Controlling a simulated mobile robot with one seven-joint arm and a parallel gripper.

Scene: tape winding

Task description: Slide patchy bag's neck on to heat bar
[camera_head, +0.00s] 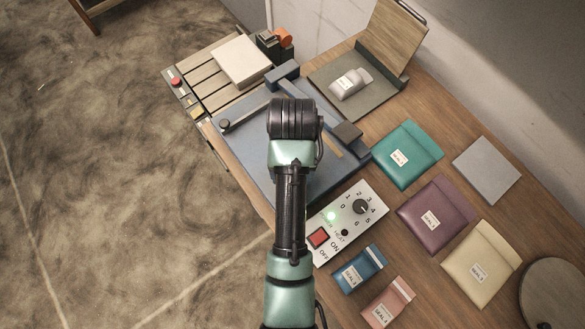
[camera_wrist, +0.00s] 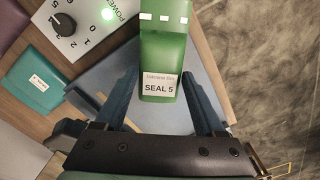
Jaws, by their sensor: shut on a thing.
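A green bag (camera_wrist: 163,45) with a white "SEAL 5" label and a row of white dashes is between my gripper's fingers (camera_wrist: 164,90) in the wrist view. I cannot tell whether this is the patchy bag. In the head view my arm covers the gripper and the green bag. The blue-grey sealer bed (camera_head: 250,148) lies beneath my arm, with a dark block (camera_head: 346,135) at its right. The heat bar is not clearly visible, so contact with the bag's neck cannot be told.
A control panel (camera_head: 337,242) with a lit green lamp is to the right. Teal (camera_head: 415,142), purple (camera_head: 437,202), cream (camera_head: 484,250), blue (camera_head: 373,260) and pink (camera_head: 398,289) bags lie on the table. A slatted rack (camera_head: 205,82) and hinged board (camera_head: 395,38) stand at the back.

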